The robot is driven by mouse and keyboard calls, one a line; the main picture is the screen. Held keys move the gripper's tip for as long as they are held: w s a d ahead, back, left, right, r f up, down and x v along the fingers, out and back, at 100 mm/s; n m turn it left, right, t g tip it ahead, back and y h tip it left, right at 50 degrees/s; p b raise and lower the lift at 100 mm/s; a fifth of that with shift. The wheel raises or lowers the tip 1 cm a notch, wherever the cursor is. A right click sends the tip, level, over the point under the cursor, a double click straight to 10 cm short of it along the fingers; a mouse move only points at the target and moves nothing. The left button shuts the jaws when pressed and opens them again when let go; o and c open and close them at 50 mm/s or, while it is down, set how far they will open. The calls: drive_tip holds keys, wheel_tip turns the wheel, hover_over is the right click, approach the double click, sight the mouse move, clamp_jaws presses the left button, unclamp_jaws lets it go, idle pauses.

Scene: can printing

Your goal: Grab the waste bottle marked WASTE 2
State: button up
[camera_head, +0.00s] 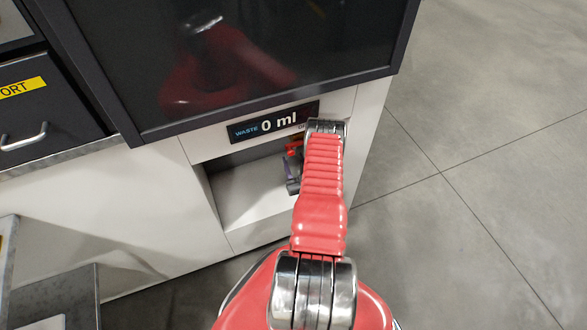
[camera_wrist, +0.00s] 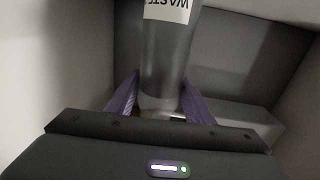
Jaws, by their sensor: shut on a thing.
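In the wrist view, a grey, see-through bottle (camera_wrist: 167,50) stands between the two purple fingers of my gripper (camera_wrist: 158,97). Its white label shows part of the word WASTE; the number is cut off at the top of the picture. The fingers are shut on the bottle near its lower end in the picture. In the head view, my gripper (camera_head: 294,170) reaches into the white recess under the display, and my red arm hides most of it. I cannot make out the bottle in the head view.
The display (camera_head: 275,121) above the recess reads "WASTE 0 ml". The recess (camera_head: 250,190) has white walls, and its left part looks empty. A dark glass panel (camera_head: 240,60) is above it. Drawers (camera_head: 45,110) stand at the left. Open grey floor (camera_head: 480,130) lies to the right.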

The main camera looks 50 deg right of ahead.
drive_tip(key=c, duration=0.9)
drive_tip(key=shift+r, duration=0.15)
drive_tip(key=shift+r, duration=0.45)
drive_tip(key=shift+s+a+r, duration=0.1)
drive_tip(key=shift+s+r, duration=0.1)
drive_tip(key=shift+s, duration=0.05)
drive_tip(key=v, duration=1.7)
drive_tip(key=shift+s+a, duration=0.2)
